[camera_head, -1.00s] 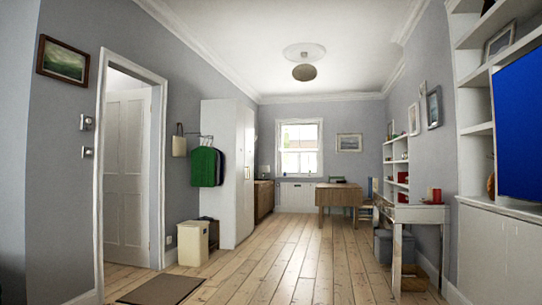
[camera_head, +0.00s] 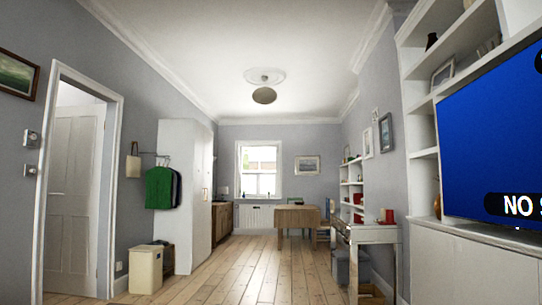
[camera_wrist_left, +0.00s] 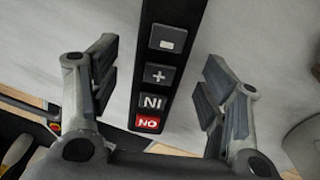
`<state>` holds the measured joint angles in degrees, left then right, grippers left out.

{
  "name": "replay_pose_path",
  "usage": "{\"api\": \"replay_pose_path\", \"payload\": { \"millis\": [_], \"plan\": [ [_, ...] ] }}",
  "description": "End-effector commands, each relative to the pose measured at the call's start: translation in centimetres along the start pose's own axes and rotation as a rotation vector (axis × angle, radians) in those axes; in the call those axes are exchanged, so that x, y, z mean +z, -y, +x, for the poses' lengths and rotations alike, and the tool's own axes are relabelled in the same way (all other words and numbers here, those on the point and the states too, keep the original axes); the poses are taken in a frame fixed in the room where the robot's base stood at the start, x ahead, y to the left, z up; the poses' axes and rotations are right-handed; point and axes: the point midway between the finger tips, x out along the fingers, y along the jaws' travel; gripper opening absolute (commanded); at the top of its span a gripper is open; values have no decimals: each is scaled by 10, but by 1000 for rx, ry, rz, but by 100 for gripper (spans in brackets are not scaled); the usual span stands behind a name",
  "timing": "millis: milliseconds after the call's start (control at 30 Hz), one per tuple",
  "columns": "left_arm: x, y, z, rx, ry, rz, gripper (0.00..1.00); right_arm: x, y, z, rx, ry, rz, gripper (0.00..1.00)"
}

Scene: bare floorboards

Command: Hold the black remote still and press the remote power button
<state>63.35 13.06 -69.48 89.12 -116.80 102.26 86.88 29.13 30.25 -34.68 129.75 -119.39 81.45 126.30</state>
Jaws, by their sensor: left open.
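The black remote (camera_wrist_left: 166,60) shows only in the left wrist view. It stretches from the top edge down to the middle, with its far end cut off. My left gripper (camera_wrist_left: 160,57) is open, one finger on each side of the remote, with a gap on both sides. I cannot tell its height above the remote. My right gripper is in neither view.
A television (camera_head: 490,145) with a blue screen and "NO S" text stands at the right. A white side table (camera_head: 368,232) is before it. A beige bin (camera_head: 146,268) stands at the left. The wooden floor (camera_head: 250,275) is clear in the middle.

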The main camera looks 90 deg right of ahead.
Motion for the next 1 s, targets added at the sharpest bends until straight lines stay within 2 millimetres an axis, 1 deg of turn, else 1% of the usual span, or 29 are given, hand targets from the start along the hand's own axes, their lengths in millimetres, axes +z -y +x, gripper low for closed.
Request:
{"api": "replay_pose_path", "payload": {
  "millis": [167, 300, 400, 500, 600, 700, 1000],
  "plan": [
    [1, 1, -34, -4, 4, 2, 69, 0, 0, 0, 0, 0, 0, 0],
    [1, 1, -65, -4, 5, 1, 69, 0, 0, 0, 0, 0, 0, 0],
    [0, 1, -84, -2, 4, 2, 69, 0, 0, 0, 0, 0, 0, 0],
    [0, 1, -99, -2, 3, 1, 69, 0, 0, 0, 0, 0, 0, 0],
    [0, 1, -108, -1, 0, 1, 69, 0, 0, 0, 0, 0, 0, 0],
    [0, 0, -112, -1, 0, 1, 69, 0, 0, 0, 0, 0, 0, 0],
    [0, 0, -113, 0, 0, 1, 69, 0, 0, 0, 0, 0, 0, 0]
  ]
}}
